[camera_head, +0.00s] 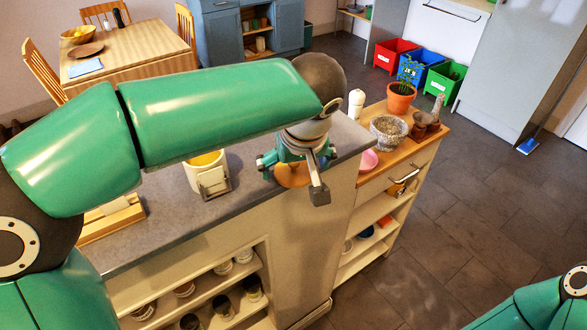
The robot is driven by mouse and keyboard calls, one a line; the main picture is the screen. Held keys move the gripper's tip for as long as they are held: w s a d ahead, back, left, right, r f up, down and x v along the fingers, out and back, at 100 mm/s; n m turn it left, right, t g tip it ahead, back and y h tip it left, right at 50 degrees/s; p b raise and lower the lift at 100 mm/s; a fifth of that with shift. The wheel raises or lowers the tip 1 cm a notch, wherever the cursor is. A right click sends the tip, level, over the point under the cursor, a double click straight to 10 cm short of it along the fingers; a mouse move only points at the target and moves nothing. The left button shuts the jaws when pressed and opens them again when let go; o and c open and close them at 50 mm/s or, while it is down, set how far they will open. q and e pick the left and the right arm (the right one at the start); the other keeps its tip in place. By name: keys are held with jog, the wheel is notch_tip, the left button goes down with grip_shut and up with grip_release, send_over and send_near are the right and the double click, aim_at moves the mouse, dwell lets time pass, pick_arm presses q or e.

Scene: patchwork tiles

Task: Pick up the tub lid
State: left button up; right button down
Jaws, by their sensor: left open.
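My left gripper (293,166) is open and points down over the right end of the grey countertop (240,200). A round, flat orange-brown thing (290,178), which looks like the tub lid, lies under it and is partly hidden by the fingers. I cannot tell whether the fingers touch it. A white tub (205,174) with yellow inside stands to the left on the countertop. Only green parts of my right arm show at the lower right; its gripper is out of view.
A lower wooden top (411,140) on the right carries a potted plant (401,98), a stone bowl (388,132) and a pink thing (369,160). Shelves with jars are below. The countertop between tub and disc is clear.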

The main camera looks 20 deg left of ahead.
pick_arm(q)
jog(key=c, duration=1)
jog(key=shift+o, duration=0.2)
